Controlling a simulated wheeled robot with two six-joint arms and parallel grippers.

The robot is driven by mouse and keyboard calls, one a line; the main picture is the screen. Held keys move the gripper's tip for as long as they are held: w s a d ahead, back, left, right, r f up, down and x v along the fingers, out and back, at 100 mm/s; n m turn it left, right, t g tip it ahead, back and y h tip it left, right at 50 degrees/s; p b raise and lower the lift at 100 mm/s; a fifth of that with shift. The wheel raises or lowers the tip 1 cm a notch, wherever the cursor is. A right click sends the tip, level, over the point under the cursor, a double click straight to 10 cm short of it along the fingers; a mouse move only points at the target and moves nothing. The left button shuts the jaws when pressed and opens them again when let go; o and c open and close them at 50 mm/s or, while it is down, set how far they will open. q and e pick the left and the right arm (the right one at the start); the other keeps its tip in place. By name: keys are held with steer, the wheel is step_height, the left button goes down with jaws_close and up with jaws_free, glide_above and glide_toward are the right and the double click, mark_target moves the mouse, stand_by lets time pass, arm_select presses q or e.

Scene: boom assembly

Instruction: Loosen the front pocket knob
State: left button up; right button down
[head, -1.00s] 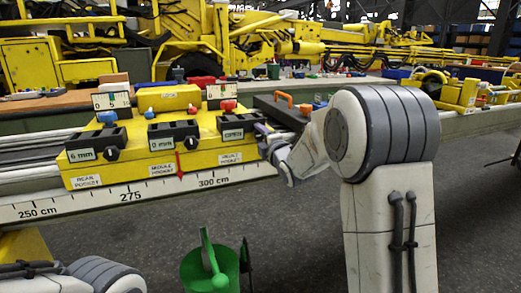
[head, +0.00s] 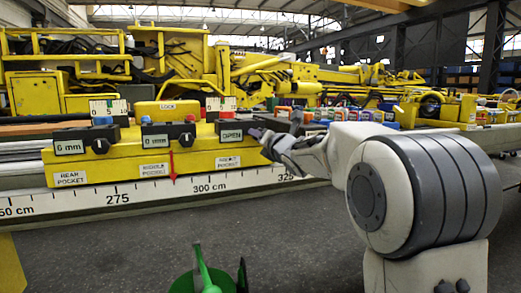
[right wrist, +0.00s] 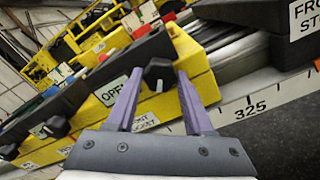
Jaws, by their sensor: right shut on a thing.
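The yellow fixture (head: 205,160) stands on the rail with a row of black pocket blocks. The right-most block reads OPEN (head: 230,135); the same sign shows in the right wrist view (right wrist: 112,91). The front pocket knob (right wrist: 158,72) is black with a pale pointer mark on its lower side. My right gripper (right wrist: 158,80) is shut on this knob, with one purple finger on each side of it. In the head view my right gripper (head: 264,137) reaches the block's right end and hides the knob. My left gripper is out of view.
Two other blocks, reading 6 mm (head: 70,147) and 0 mm (head: 156,141), each have a knob. A scale rail (head: 130,197) runs along the front below. A green bin (head: 200,280) stands on the floor at the bottom. Yellow machinery fills the background.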

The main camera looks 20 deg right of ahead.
steer(key=shift+f+n+b, duration=0.15)
steer(key=shift+n+b, duration=0.4)
steer(key=shift+n, duration=0.05)
steer(key=shift+c, duration=1.5)
jaws_free()
steer(key=s, duration=1)
steer(key=shift+s+d, duration=0.2)
steer(key=shift+s, duration=0.05)
